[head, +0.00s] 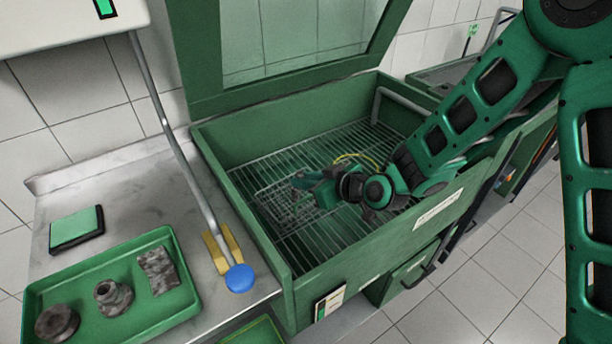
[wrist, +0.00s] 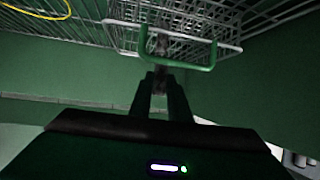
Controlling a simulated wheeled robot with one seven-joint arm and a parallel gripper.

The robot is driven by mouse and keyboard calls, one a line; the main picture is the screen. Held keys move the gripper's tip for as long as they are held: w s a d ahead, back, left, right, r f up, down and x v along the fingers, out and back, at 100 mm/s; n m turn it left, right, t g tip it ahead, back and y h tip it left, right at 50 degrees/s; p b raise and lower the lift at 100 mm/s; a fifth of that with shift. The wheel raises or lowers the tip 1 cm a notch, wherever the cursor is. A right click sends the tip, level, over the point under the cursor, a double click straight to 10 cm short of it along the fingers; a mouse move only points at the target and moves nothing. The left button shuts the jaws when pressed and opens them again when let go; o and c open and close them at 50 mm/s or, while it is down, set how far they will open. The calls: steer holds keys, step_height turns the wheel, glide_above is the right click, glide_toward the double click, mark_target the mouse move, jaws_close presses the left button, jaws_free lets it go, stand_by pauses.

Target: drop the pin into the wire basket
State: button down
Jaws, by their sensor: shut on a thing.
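The wire basket (head: 268,200) sits on the slatted rack inside the green washer cabinet. In the wrist view the basket (wrist: 190,17) fills the upper middle, with its rim and green handle bar in front of my fingertips. My gripper (head: 300,182) is inside the cabinet, above or at the basket's right part. In the wrist view my gripper (wrist: 160,78) is shut on a small dark grey piece, the pin (wrist: 161,82), mostly hidden between the fingers. The pin cannot be made out in the head view. I cannot tell its exact height over the basket.
The cabinet (head: 365,247) has raised walls around the rack and an open windowed lid (head: 200,60) behind. A yellow ring (head: 358,158) lies right of the basket. A green tray (head: 150,318) with three grimy parts and a blue-knobbed lever (head: 239,278) stand left.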

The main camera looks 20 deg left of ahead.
steer(key=c, duration=1.6)
jaws_free()
steer(key=shift+d, duration=0.1)
steer(key=v, duration=1)
steer(key=shift+s+d+r, duration=0.1)
steer(key=shift+s+d, duration=0.05)
steer(key=shift+d, duration=0.15)
steer(key=shift+d, duration=0.1)
steer(key=d+r+m+g+h, duration=0.1)
steer(key=d+m+h, duration=0.65)
steer(key=d, duration=2.25)
steer(key=s+d+r+m+g+h, duration=0.25)
steer(key=s+d+m, duration=0.4)
steer(key=d, duration=0.65)
steer(key=s+d+r+m+g, duration=0.1)
steer(key=s+d, duration=0.1)
steer(key=s, duration=0.3)
steer(key=s+d+r+m, duration=0.1)
steer(key=s+d+m, duration=0.1)
steer(key=s, duration=0.3)
steer(key=s+d+r+m+g, duration=0.1)
steer(key=s+d, duration=0.1)
steer(key=s, duration=0.3)
steer(key=shift+s+d+r+m+g, duration=0.25)
steer(key=shift+s+m+g, duration=0.05)
steer(key=shift+g, duration=0.05)
